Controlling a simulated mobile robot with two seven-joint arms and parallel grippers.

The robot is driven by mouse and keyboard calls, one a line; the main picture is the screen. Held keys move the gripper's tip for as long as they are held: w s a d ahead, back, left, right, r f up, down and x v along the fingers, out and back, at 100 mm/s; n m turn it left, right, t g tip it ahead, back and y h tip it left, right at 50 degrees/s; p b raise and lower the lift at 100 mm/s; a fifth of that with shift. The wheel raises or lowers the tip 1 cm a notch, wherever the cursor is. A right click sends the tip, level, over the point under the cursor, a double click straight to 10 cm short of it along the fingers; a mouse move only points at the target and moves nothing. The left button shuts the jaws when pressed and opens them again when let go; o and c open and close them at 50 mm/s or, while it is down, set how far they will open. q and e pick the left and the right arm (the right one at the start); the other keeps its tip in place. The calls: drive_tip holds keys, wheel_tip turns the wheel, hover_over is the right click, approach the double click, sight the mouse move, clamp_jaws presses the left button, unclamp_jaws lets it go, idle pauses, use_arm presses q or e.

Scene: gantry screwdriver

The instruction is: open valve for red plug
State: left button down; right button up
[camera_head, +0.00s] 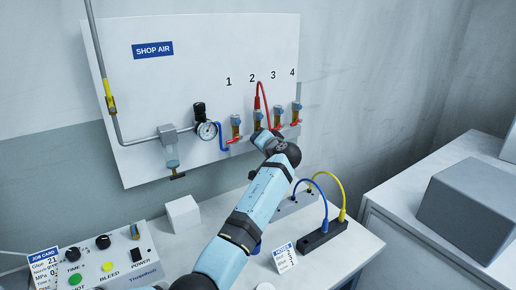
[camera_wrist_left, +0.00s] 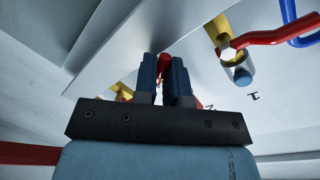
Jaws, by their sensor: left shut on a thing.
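The red plug (camera_head: 257,103) stands upright in the outlet under number 2 on the wall panel, with a red hose looping from it to the right. My left arm reaches up to that outlet, and its wrist hides the valve below the plug in the head view. In the left wrist view my left gripper (camera_wrist_left: 165,66) has its two dark fingers close together on a red valve handle (camera_wrist_left: 165,58). Only the handle's end shows between the fingertips, so its angle is unclear. The number 2 is partly hidden behind the gripper there. My right gripper is not in view.
Neighbouring outlet 1 (camera_head: 236,126) has a red handle, also in the left wrist view (camera_wrist_left: 270,39). Outlets 3 (camera_head: 278,117) and 4 (camera_head: 296,112) are close on the right. A power strip (camera_head: 322,235) lies below.

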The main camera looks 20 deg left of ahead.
use_arm(q)
drive_tip(key=shift+r+n+b, duration=0.1)
drive_tip(key=shift+n+b, duration=0.35)
drive_tip(key=shift+n, duration=0.05)
drive_tip(key=c, duration=1.2)
unclamp_jaws()
drive_tip(key=p+v, duration=0.1)
drive_tip(key=v, duration=1.2)
drive_tip(key=shift+s+d, duration=0.3)
drive_tip(key=shift+o, duration=0.2)
